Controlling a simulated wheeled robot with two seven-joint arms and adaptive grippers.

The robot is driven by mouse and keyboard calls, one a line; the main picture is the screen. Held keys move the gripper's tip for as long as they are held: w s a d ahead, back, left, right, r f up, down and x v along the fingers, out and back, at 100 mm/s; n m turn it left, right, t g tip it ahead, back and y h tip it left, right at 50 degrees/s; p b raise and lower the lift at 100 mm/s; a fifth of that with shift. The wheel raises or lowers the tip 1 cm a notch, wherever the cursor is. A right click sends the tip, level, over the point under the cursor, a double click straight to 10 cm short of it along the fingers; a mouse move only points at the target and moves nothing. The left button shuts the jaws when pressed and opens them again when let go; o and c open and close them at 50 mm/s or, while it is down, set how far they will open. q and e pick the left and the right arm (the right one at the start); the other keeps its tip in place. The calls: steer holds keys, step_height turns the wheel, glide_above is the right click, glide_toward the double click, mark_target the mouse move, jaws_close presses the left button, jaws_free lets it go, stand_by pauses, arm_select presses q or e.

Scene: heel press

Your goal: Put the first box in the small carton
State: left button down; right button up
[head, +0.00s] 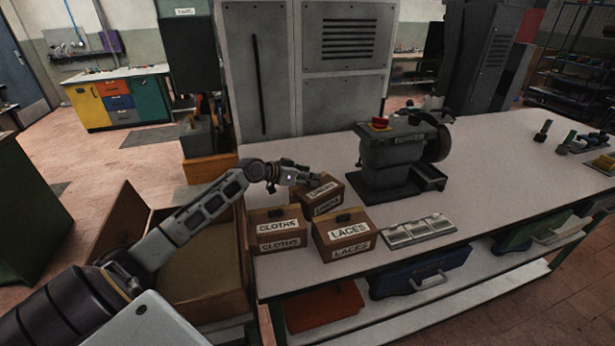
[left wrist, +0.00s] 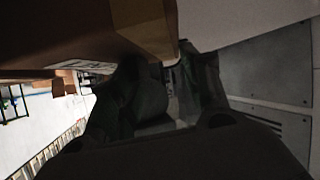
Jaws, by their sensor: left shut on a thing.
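The CLOTHS box (head: 265,215) is front left and the LACES box (head: 330,222) is front right. A third box (head: 334,196), its label hard to read, is behind them. My left gripper (head: 305,179) is over this rear box and shut on it; its fingertips are partly hidden. In the left wrist view, a brown box surface (left wrist: 70,25) is close beside the gripper fingers (left wrist: 165,90). An open brown carton (head: 243,295) stands left of the bench. My right gripper is out of view.
A dark press machine (head: 388,155) stands behind the boxes. A metal tray (head: 418,230) lies right of the LACES box. The white bench (head: 490,170) is clear in its middle. Grey cabinets (head: 345,85) stand behind the bench, and bins sit on its lower shelf.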

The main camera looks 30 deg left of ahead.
mark_target(291, 190)
arm_select(q)
steer(key=c, duration=0.7)
jaws_free()
steer(key=shift+s+r, duration=0.1)
steer(key=shift+p+v, duration=0.8)
steer(key=shift+v, duration=0.9)
steer(key=shift+p+v, duration=0.75)
steer(key=shift+v, duration=0.8)
steer(key=shift+s+a+r, duration=0.1)
steer(key=shift+s+r, duration=0.1)
steer(key=shift+s, duration=0.15)
